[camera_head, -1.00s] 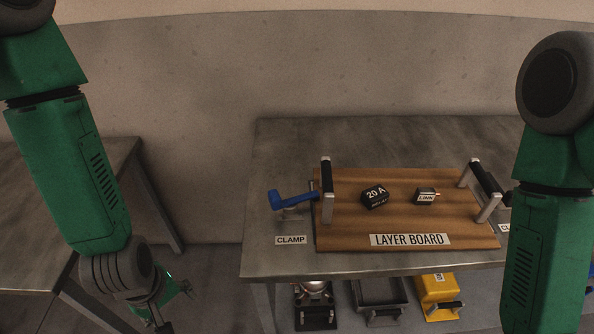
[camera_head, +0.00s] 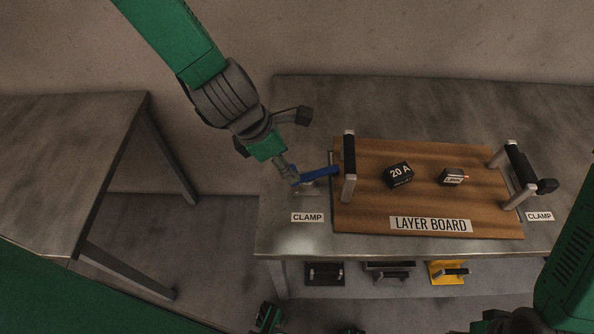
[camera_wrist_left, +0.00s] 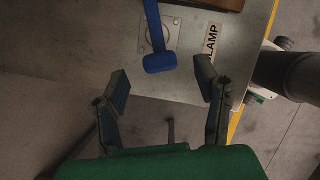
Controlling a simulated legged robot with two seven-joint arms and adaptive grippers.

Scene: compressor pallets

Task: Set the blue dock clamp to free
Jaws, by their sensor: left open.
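The blue clamp lever (camera_head: 320,174) sits at the left edge of the layer board (camera_head: 370,222). Its arm reaches left from the board, over a metal plate on the table. My left gripper (camera_head: 291,174) is at the lever's left end, coming down from above. In the left wrist view the blue lever's block end (camera_wrist_left: 160,62) lies just ahead of the open, empty jaws (camera_wrist_left: 162,85), roughly centred between the fingertips. I cannot tell whether they touch it. My right arm shows at the lower right, but its gripper is not clearly seen.
A left CLAMP label (camera_head: 307,217) is on the table (camera_head: 300,242). The board carries a black 20 A block (camera_head: 398,174), a LINK block (camera_head: 453,176) and two upright handles. A dark knob (camera_head: 546,186) is at its right. Bins stand below; another table (camera_head: 70,150) is left.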

